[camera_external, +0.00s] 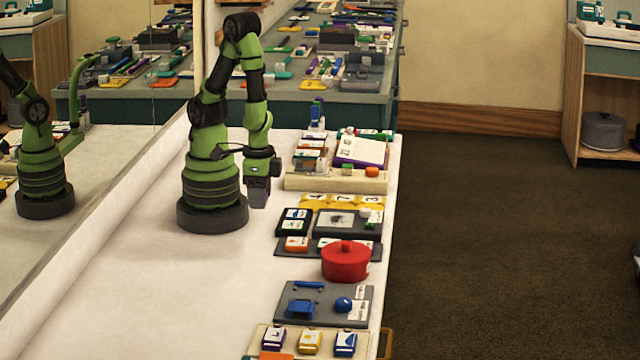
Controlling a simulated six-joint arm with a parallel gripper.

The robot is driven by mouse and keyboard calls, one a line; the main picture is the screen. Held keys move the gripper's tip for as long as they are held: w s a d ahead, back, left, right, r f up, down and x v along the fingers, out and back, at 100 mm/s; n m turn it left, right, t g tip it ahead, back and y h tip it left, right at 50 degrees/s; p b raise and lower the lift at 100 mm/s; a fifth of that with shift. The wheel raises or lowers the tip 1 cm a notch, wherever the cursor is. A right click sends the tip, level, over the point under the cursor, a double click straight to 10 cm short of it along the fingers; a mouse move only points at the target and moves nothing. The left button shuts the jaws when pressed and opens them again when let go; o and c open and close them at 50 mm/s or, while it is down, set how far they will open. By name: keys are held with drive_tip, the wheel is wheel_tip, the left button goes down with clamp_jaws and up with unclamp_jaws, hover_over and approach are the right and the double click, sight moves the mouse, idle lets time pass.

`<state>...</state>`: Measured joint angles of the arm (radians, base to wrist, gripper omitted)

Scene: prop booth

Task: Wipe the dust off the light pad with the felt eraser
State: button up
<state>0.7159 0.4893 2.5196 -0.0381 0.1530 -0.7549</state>
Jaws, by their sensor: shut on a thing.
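The light pad (325,231) is a dark grey panel with a pale screen, on the right part of the white table. A dark smudge of dust (340,220) shows on its screen. My gripper (258,188) points down, left of the pad and a little behind it in the picture, apart from it. It is shut on a small grey block, which I take to be the felt eraser (258,197). The block is small here and partly merges with the dark fingers.
A red lidded pot (346,262) stands in front of the pad. A yellow numbered strip (315,202) and a cream wooden block (330,181) lie behind it. A black tray (293,221) with small items adjoins its left side. The left table is clear; a mirror lines that side.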

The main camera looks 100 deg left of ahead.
drive_tip(key=shift+o, duration=1.4)
drive_tip(key=shift+c, duration=1.2)
drive_tip(key=shift+w, duration=0.45)
drive_tip(key=w+a, duration=0.2)
drive_tip(key=w, duration=0.6)
hover_over(333, 227)
drive_tip(key=shift+w+f, duration=0.2)
drive_tip(key=shift+f, duration=2.4)
drive_tip(key=shift+a+f, duration=0.3)
drive_tip(key=shift+f, duration=0.35)
drive_tip(key=shift+a+f, duration=0.25)
drive_tip(key=shift+f, duration=0.4)
drive_tip(key=shift+c, duration=0.6)
drive_tip(key=shift+a, duration=3.75)
drive_tip(key=shift+d, duration=4.35)
drive_tip(key=shift+s, duration=0.25)
drive_tip(key=shift+a, duration=4.3)
drive_tip(key=shift+d, duration=4.2)
drive_tip(key=shift+w+d+r, duration=0.1)
drive_tip(key=shift+d, duration=0.1)
wheel_tip(333, 227, up, 8)
